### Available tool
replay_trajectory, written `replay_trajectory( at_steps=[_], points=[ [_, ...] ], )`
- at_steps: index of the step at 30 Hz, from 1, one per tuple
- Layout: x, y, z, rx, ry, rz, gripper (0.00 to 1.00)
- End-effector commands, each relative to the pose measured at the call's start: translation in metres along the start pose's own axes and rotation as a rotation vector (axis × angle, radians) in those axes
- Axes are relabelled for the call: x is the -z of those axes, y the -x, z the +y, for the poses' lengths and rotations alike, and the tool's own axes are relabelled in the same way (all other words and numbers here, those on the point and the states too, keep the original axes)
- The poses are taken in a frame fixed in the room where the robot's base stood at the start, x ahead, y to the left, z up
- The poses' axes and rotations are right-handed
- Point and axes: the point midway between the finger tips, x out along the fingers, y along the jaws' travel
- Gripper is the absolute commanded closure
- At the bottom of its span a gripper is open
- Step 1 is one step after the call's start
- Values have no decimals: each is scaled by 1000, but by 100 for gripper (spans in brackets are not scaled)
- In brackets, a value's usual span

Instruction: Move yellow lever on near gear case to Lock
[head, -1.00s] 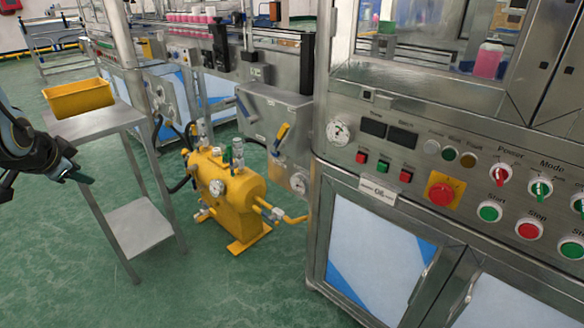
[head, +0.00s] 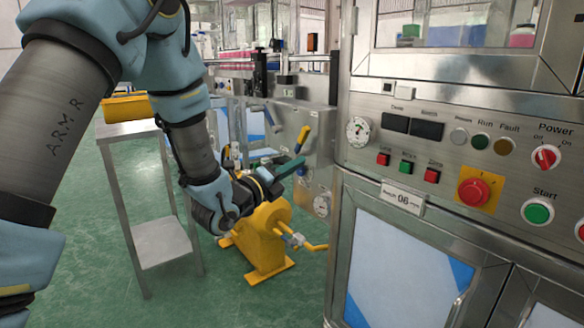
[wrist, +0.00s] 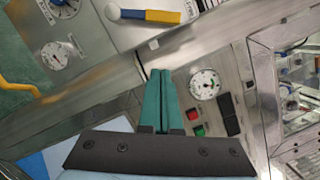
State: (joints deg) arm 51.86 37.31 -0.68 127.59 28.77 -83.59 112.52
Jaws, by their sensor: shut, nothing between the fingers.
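The near gear case is a steel box (head: 321,150) beside the control cabinet. A lever with a yellow end and a blue end (head: 304,138) is on its front, tilted in the head view. In the wrist view the lever (wrist: 145,15) lies across the top, blue end left and yellow end right. My gripper (head: 293,166) is shut and empty, its green fingers just below the lever in the head view. In the wrist view the closed fingertips (wrist: 161,75) are apart from the lever. Any Lock marking is too small to read.
The control cabinet (head: 400,160) with buttons and a gauge stands close on the right. A steel stand (head: 165,240) with a yellow bin (head: 127,106) is at left.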

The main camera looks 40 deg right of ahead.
Motion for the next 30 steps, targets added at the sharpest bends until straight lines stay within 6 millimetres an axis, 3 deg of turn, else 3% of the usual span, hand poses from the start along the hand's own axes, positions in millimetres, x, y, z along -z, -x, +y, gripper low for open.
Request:
replay_trajectory(
  at_steps=[10, 12, 18, 30],
  points=[
    [-2, -70, 0, 0, 1, -2, 100],
    [-17, -71, 0, 0, 0, -5, 100],
    [-35, -76, 0, -1, 2, -2, 100],
    [-39, -76, 0, -2, 3, -1, 100]
  ],
)
